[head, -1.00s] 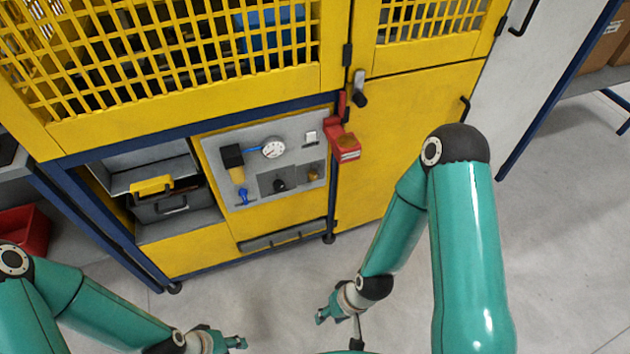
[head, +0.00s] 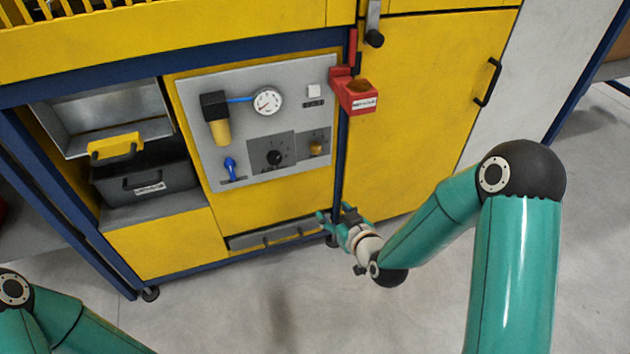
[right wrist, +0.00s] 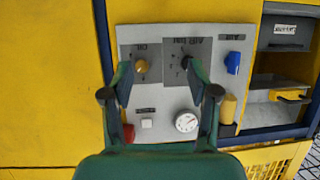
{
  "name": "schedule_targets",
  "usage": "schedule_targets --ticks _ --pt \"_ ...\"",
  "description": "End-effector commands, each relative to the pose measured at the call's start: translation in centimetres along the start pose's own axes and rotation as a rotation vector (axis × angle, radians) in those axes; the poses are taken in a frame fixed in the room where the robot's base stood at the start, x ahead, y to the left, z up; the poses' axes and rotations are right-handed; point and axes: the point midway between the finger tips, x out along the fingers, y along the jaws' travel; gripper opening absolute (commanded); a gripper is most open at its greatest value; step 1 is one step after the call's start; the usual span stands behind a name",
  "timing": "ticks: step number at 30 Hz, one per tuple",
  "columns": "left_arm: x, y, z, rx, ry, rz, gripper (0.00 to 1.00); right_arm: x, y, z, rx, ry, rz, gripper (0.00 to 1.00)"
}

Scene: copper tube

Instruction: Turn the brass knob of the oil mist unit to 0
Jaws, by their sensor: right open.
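The brass knob (head: 316,148) sits at the lower right of the grey control panel (head: 210,170) in the head view. In the right wrist view the brass knob (right wrist: 141,66) shows near the left finger; its pointer setting is too small to read. My right gripper (head: 336,217) is open and empty, below and right of the knob, apart from the panel. In the right wrist view its open fingers (right wrist: 160,76) frame the panel. My left arm shows at the lower left of the head view, its gripper out of frame.
A larger black knob (head: 274,157) with a dial sits left of the brass knob. A gauge (head: 267,101), a white switch (head: 314,91) and a blue valve (head: 231,168) share the panel. A red holder (head: 355,95) juts out at its upper right.

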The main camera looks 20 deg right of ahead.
Motion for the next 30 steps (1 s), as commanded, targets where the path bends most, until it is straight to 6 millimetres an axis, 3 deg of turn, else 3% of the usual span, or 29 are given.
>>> schedule_targets --ticks 1,6,9,14,19,30 --pt "3.6 -1.3 0.0 0.000 0.000 0.000 0.40 1.4 0.7 1.1 -0.033 0.076 0.022 0.60" --pt "7.3 -2.6 -0.1 0.000 0.000 0.000 0.40 2.1 2.2 -1.2 -0.119 0.268 0.086 0.60" --pt "8.4 -3.0 -0.1 0.000 0.001 0.000 0.40 2.0 2.8 -2.2 -0.150 0.334 0.110 0.60" --pt "8.9 -3.2 -0.1 0.000 0.001 0.000 0.40 2.1 3.1 -3.2 -0.169 0.379 0.128 0.60" --pt "8.9 -3.2 -0.1 0.000 0.001 0.000 0.40 3.6 3.3 -4.0 -0.170 0.381 0.129 0.60" --pt "9.9 -3.6 -0.1 0.000 0.001 0.000 0.40 10.5 4.0 -6.6 -0.168 0.380 0.129 0.60"
